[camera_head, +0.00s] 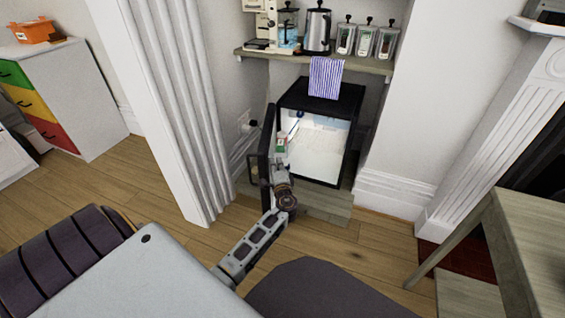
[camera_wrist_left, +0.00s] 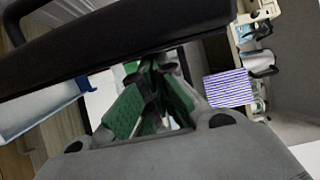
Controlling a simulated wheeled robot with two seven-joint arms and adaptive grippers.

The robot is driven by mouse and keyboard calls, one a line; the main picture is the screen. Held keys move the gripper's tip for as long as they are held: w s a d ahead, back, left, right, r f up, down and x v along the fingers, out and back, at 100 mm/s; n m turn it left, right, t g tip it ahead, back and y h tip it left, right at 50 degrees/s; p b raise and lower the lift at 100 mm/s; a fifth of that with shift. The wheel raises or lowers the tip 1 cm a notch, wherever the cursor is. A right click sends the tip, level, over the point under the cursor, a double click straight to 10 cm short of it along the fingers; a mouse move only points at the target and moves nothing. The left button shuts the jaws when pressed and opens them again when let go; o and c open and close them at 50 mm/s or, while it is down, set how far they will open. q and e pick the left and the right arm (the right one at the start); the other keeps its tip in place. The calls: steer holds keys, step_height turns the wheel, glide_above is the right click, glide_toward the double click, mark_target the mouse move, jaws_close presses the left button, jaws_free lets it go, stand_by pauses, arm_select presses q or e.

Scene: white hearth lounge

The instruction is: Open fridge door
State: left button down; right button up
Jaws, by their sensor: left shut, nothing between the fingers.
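The fridge (camera_head: 353,100) is a small black box under a wall shelf, with a bright white interior (camera_head: 318,148). Its black door (camera_head: 266,142) stands wide open, swung out to the left side. My left gripper (camera_head: 281,158) is shut and empty. It is at the inner side of the open door, in front of the fridge opening; whether it touches the door is unclear. A small green and white patch (camera_head: 281,142) shows at the fingertips. In the left wrist view, green surfaces (camera_wrist_left: 128,112) show around the dark fingers. My right gripper is not in view.
A kettle and jars stand on the shelf. A white fluted pillar (camera_head: 175,100) is left of the door. A wooden table (camera_head: 525,225) is at right.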

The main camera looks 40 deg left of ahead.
mark_target(264, 167)
arm_select(q)
steer(key=s+a, duration=0.2)
steer(key=a, duration=0.1)
steer(key=shift+s+a, duration=0.2)
steer(key=shift+a, duration=0.1)
steer(key=shift+s+a, duration=0.25)
steer(key=shift+a, duration=0.1)
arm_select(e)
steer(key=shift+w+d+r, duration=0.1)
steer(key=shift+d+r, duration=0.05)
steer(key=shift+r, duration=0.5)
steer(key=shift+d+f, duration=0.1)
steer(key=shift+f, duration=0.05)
arm_select(q)
steer(key=shift+w+d, duration=0.1)
